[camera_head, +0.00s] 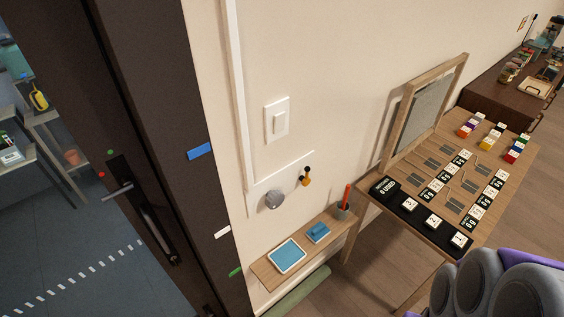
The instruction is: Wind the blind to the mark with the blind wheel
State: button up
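A round grey knob (273,199), which looks like the blind wheel, sits on a white plate (255,206) low on the cream wall. A small black and yellow fitting (305,177) is up and right of it. No blind is clearly recognisable. A blue strip (200,151), a white strip (222,232) and a green strip (235,271) are on the dark door frame; I cannot tell whether one is the mark. Grey and purple parts of my own body fill the lower right corner. My gripper's fingers are not in view, and nothing visible touches the knob.
A wooden shelf (265,272) below the knob holds a blue tray (287,256) and a cup (342,211). A light switch (277,119) is above. A table with cards (520,165) and a framed grey panel stands right. The doorway with a handle (117,192) is left.

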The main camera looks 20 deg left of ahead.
aim_at(275, 199)
jog(key=u, duration=1.2)
